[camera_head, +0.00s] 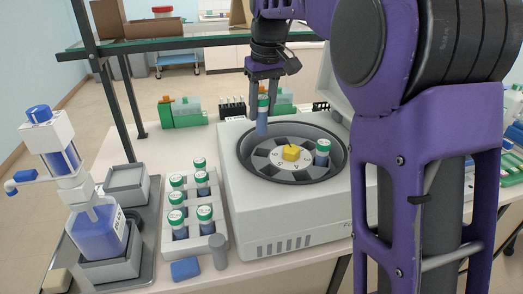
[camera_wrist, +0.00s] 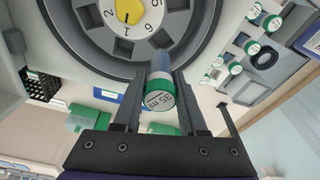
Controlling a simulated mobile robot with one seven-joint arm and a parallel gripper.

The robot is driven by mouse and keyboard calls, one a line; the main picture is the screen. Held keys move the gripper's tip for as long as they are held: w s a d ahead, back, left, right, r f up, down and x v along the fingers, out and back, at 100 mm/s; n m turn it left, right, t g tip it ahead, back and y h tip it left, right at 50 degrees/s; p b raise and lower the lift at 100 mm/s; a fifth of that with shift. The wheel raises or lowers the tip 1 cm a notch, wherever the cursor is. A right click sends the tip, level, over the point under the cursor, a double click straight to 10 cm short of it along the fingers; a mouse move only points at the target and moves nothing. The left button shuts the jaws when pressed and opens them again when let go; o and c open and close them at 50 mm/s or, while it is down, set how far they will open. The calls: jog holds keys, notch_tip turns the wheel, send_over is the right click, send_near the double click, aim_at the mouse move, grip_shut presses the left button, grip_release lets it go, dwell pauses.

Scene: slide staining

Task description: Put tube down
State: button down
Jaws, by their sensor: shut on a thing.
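My gripper (camera_head: 264,91) is shut on a tube (camera_head: 262,119) with a green-banded white cap and blue contents. It holds the tube upright over the far left part of the centrifuge (camera_head: 285,228) bowl. In the wrist view the tube (camera_wrist: 162,92) shows its cap marked "35 ml" between the fingers of my gripper (camera_wrist: 160,95). The centrifuge lid is open. Its rotor has numbered slots and a yellow centre knob (camera_head: 291,153). Another green-capped tube (camera_head: 322,153) sits in a slot on the right side of the rotor. Whether the held tube's lower end touches the rotor I cannot tell.
A white rack (camera_head: 190,241) with several green-capped tubes stands left of the centrifuge. A grey cylinder (camera_head: 218,252) and a blue block (camera_head: 185,269) are near it. A dispenser bottle (camera_head: 98,232) stands on a tray at left. Green boxes (camera_head: 182,112) stand behind.

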aim_at(265, 106)
notch_tip(265, 106, down, 8)
jog(key=shift+s+f+b, duration=0.1)
jog(key=shift+f+b, duration=0.15)
jog(key=shift+b, duration=0.4)
jog(key=shift+f, duration=0.1)
jog(key=shift+f, duration=0.4)
jog(key=shift+c, duration=2.3)
grip_release()
jog(key=shift+r, duration=0.1)
jog(key=r, duration=0.4)
jog(key=s+r+p, duration=0.1)
jog(key=r, duration=0.3)
jog(key=r+p, duration=0.1)
jog(key=r, duration=0.3)
jog(key=shift+s+d+r, duration=0.3)
jog(key=shift+d+r, duration=0.05)
jog(key=shift+d, duration=0.05)
